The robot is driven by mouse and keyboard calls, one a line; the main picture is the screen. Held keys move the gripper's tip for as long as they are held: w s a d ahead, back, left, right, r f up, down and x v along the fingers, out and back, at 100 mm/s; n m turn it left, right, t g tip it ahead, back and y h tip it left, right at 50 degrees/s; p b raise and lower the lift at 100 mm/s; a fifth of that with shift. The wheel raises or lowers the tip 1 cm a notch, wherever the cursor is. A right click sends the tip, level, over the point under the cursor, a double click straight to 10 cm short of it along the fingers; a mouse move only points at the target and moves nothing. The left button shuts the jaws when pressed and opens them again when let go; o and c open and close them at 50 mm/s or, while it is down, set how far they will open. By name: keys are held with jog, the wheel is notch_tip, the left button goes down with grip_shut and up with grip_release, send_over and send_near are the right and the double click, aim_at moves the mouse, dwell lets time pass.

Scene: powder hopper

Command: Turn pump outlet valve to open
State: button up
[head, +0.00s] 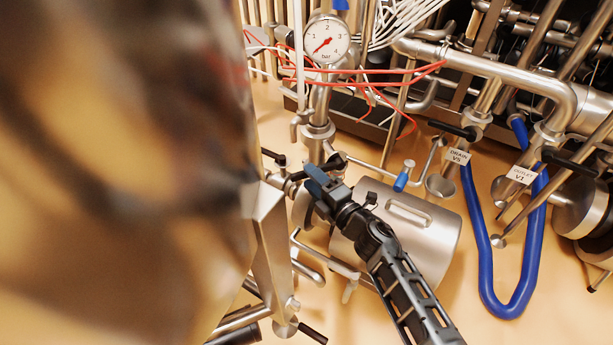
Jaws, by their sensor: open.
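A valve with a white tag reading OUTLET V1 (521,175) is at the right in the head view. A black lever handle (570,164) sits beside that tag, slanting down to the right. My gripper (316,180) is near the picture's middle, well left of that tag, with blue fingertips. It is open, and I see nothing held between the fingers. The fingertips are close to another black handle (334,161) on the pipework; I cannot tell whether they touch it. A steel cylindrical housing (432,240) lies behind my arm, which hides part of it.
A tag reading DRAIN V5 (459,157) and a blue hose loop (508,309) are right of my arm. A pressure gauge (326,40) stands above my gripper, with red wires (390,83) beside it. A large blurred shape fills the left.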

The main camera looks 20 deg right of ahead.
jog(key=shift+b+x, duration=0.35)
jog(key=shift+x, duration=1.1)
jog(key=shift+c, duration=0.2)
grip_shut()
